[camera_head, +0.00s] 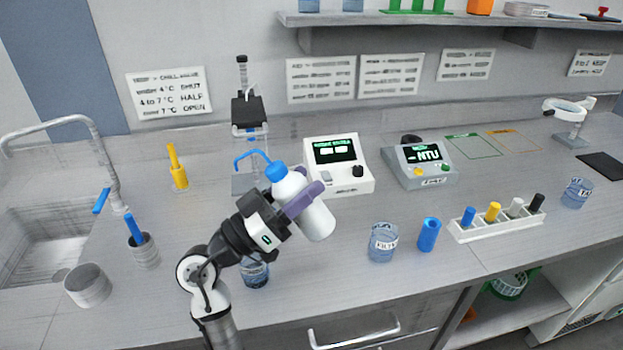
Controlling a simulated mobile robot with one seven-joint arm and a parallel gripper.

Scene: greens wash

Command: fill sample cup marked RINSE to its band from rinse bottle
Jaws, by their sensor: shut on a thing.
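My gripper (298,198) is shut on the rinse bottle (318,222), a white bottle with a blue cap and a thin bent blue spout. I hold it above the bench, tilted so its cap leans up and left. The spout tip points left. A clear bluish cup (255,276) stands below, partly hidden by my arm; its marking and band cannot be read. Another labelled cup (383,246) stands right of my gripper, its lettering too small to be sure of. A third cup (577,193) is at the far right. I cannot tell which is marked RINSE.
A blue cylinder (429,235) and a white rack (470,234) with coloured-capped vials stand to the right. Two display instruments (355,183) (412,180) sit behind. A sink (40,240) and grey pots (88,288) are at left.

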